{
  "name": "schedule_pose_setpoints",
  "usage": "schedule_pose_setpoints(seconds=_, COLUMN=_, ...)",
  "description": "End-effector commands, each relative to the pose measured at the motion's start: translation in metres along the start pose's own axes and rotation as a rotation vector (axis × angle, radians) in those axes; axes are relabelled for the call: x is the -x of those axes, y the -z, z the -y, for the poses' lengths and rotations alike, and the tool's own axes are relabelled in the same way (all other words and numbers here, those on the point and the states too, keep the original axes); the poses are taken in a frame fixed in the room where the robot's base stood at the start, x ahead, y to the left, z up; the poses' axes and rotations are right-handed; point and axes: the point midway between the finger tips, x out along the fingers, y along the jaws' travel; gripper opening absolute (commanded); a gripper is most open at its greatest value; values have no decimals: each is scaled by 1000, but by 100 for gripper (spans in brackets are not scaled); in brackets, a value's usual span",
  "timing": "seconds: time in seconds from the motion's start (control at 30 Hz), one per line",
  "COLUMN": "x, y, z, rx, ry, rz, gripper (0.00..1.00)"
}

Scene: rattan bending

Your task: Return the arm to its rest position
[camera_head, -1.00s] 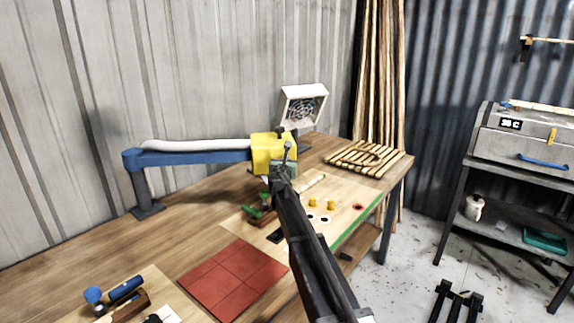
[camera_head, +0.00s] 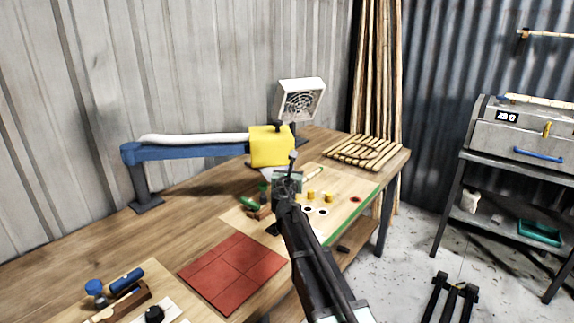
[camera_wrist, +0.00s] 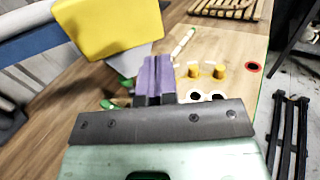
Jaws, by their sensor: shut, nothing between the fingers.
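My arm reaches up from the bottom of the head view over the workbench. My gripper (camera_head: 292,158) is at its far end, above the wooden board (camera_head: 345,190) and in front of the yellow block (camera_head: 270,147). In the wrist view my gripper (camera_wrist: 155,72) shows purple fingers pressed together, with nothing between them. The yellow block also shows in the wrist view (camera_wrist: 105,22), beyond the fingers and to the left. The gripper appears apart from the block and the board. Part of the board is hidden behind my arm.
A blue stand (camera_head: 190,151) carries a pale tube at the left. A white fan box (camera_head: 301,99), a slatted rattan piece (camera_head: 362,152), yellow pegs (camera_head: 328,196), a green-handled tool (camera_head: 250,203) and a red tiled mat (camera_head: 232,272) are on the bench. A steamer cabinet (camera_head: 520,135) stands right.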

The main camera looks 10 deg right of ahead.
Motion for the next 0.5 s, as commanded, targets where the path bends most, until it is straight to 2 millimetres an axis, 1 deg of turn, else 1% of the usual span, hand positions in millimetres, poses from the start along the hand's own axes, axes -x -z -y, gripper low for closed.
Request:
schedule_pose_setpoints(seconds=0.03, x=3, y=0, z=1, rx=0, ry=0, rz=0, gripper=0)
schedule_pose_setpoints(seconds=0.17, x=2, y=0, z=1, rx=-35, ry=4, rz=0, gripper=0)
schedule_pose_setpoints(seconds=0.23, x=3, y=1, z=9, rx=-149, ry=50, rz=-3, gripper=0)
schedule_pose_setpoints(seconds=0.27, x=4, y=4, z=16, rx=-244, ry=90, rz=-11, gripper=0)
schedule_pose_setpoints(seconds=0.3, x=11, y=10, z=30, rx=-415, ry=166, rz=-27, gripper=0)
schedule_pose_setpoints(seconds=0.33, x=21, y=18, z=43, rx=-575, ry=242, rz=-43, gripper=0)
schedule_pose_setpoints(seconds=0.37, x=37, y=30, z=58, rx=-758, ry=337, rz=-61, gripper=0)
schedule_pose_setpoints(seconds=0.4, x=60, y=48, z=77, rx=-996, ry=474, rz=-83, gripper=0)
schedule_pose_setpoints(seconds=0.47, x=102, y=78, z=98, rx=-1318, ry=700, rz=-111, gripper=0)
schedule_pose_setpoints(seconds=0.5, x=132, y=98, z=107, rx=-1504, ry=862, rz=-125, gripper=0)
